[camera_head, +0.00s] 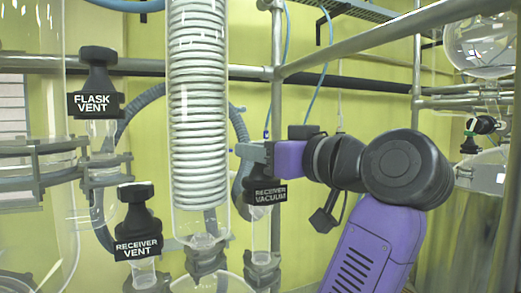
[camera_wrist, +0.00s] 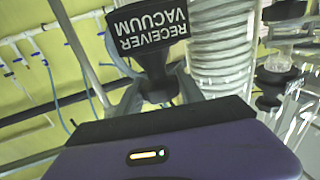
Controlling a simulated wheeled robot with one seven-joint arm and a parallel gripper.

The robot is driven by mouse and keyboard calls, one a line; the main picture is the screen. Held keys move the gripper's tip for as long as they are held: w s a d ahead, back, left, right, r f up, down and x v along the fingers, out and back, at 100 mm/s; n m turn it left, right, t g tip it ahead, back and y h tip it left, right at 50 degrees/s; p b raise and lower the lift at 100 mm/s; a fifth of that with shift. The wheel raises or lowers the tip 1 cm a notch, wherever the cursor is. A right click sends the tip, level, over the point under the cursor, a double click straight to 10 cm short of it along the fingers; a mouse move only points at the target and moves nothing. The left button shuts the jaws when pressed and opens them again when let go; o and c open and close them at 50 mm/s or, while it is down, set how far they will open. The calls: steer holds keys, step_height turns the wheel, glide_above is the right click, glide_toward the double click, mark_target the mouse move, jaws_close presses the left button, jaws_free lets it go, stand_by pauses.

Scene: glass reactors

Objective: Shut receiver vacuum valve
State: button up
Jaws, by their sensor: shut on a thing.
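The receiver vacuum valve (camera_head: 267,194) is a black valve with a white-lettered label, on a glass neck right of the coiled condenser. My gripper (camera_head: 256,154) comes in from the right at the valve's top, and its fingers are shut on the black handle there. In the wrist view the valve's label (camera_wrist: 150,32) appears upside down, and my gripper's grey fingers (camera_wrist: 157,92) lie on both sides of the handle. The fingers hide part of the handle, so its exact turn cannot be told.
The glass condenser (camera_head: 199,120) stands just left of the valve. The flask vent valve (camera_head: 96,95) and receiver vent valve (camera_head: 138,222) are further left. A metal upright (camera_head: 277,75) stands close behind my gripper. A round glass vessel (camera_head: 482,45) hangs at upper right.

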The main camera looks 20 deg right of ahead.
steer(key=m+h, duration=0.3)
steer(key=h, duration=0.1)
steer(key=m+h, duration=0.3)
steer(key=h, duration=0.2)
steer(key=shift+a+r, duration=0.1)
steer(key=shift+m+g+h, duration=0.6)
steer(key=shift+m+h, duration=0.3)
steer(key=shift+h, duration=0.45)
steer(key=shift+m+g+h, duration=0.6)
steer(key=shift+m+h, duration=0.3)
steer(key=shift+h, duration=0.45)
steer(key=shift+h, duration=0.3)
steer(key=o, duration=1.1)
steer(key=b+v, duration=0.2)
steer(key=v, duration=0.5)
steer(key=shift+s+b, duration=0.3)
steer(key=shift+b, duration=0.05)
steer(key=shift+a+r, duration=0.1)
